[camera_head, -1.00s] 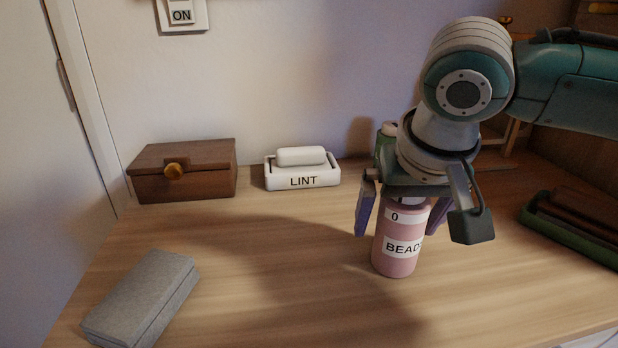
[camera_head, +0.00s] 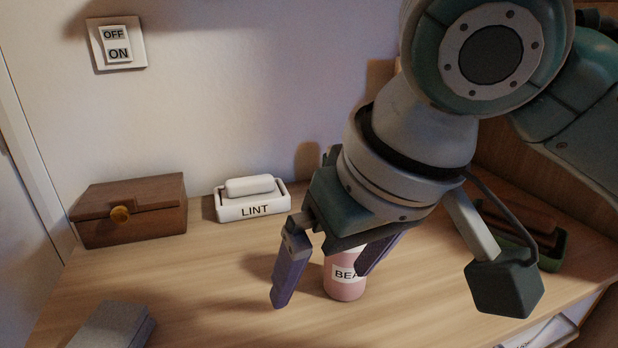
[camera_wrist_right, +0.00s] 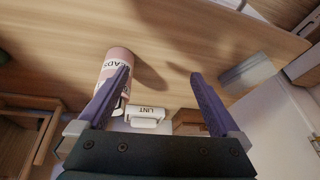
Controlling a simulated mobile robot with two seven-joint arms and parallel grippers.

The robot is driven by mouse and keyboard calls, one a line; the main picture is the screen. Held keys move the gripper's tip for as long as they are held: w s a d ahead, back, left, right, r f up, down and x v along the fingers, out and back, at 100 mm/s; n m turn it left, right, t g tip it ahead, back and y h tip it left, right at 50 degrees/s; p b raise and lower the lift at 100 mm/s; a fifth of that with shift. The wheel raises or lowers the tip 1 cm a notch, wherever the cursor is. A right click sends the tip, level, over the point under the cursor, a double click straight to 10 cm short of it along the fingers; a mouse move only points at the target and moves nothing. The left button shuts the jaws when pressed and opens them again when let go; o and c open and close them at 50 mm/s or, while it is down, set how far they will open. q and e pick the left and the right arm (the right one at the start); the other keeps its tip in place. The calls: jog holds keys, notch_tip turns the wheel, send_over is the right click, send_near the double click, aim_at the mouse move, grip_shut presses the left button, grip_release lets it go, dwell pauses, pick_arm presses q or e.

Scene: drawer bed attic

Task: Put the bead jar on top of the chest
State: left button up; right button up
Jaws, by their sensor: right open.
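The bead jar (camera_head: 345,284) is pink with a white label and stands upright on the desk; my right gripper hides its top. My right gripper (camera_head: 325,288) is open and empty, pointing down, nearer the camera than the jar. One finger is left of the jar and the other overlaps its upper right. In the right wrist view the jar (camera_wrist_right: 112,66) is partly behind the left finger, not between the fingers (camera_wrist_right: 160,78). The chest (camera_head: 130,210), dark brown wood with a round gold knob, stands shut at the back left, its top bare. My left gripper is out of view.
A white LINT holder (camera_head: 252,203) stands between chest and jar, against the wall. A grey box (camera_head: 112,328) lies at front left. A green tray (camera_head: 550,250) is at the right. The desk (camera_head: 200,275) is clear between grey box and jar.

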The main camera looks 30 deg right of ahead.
jog(key=s+d+f+n, duration=0.1)
jog(key=s+f, duration=0.2)
jog(key=s, duration=0.4)
jog(key=s+d+f+n, duration=0.1)
jog(key=s+f, duration=0.3)
jog(key=s, duration=0.3)
jog(key=shift+n+g, duration=0.4)
